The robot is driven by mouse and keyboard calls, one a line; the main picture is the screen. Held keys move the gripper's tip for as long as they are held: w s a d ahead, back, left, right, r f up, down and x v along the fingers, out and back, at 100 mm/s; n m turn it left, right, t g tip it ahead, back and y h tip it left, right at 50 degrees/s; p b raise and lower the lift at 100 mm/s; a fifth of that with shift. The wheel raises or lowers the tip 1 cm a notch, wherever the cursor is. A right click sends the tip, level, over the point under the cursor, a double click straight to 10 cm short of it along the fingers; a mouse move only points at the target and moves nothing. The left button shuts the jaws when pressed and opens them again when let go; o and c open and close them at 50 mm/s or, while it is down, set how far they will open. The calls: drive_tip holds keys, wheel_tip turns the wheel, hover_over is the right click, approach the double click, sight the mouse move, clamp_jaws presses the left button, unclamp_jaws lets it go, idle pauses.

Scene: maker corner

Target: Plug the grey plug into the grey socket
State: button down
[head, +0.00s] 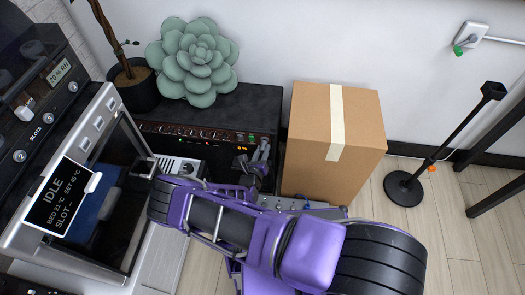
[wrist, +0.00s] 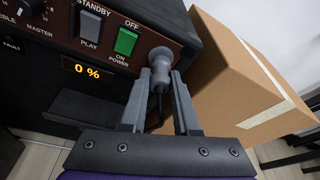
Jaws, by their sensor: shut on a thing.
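My gripper (wrist: 160,78) is shut on the grey plug (wrist: 160,57), with one finger on each side of its lower part. A dark cable runs down from the plug between the fingers. The plug's far end is at the brown front panel (wrist: 101,52) of a black amplifier, just right of the green ON/OFF power switch (wrist: 126,41). The grey socket is not visible; the plug covers that spot. I cannot tell whether the plug is seated or only touching. In the head view my gripper (head: 262,160) is at the amplifier's right front, partly hidden by my arm.
The black amplifier (head: 240,100) stands against the wall, with a green succulent (head: 195,62) on or behind it. A cardboard box (head: 310,125) stands close on its right. A machine with an IDLE display (head: 58,197) is at left. A black stand (head: 404,188) is at right.

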drive_tip(key=shift+w, duration=0.45)
drive_tip(key=c, duration=0.6)
unclamp_jaws()
drive_tip(key=p+v, duration=0.2)
drive_tip(key=v, duration=1.5)
drive_tip(key=shift+s+r, duration=0.15)
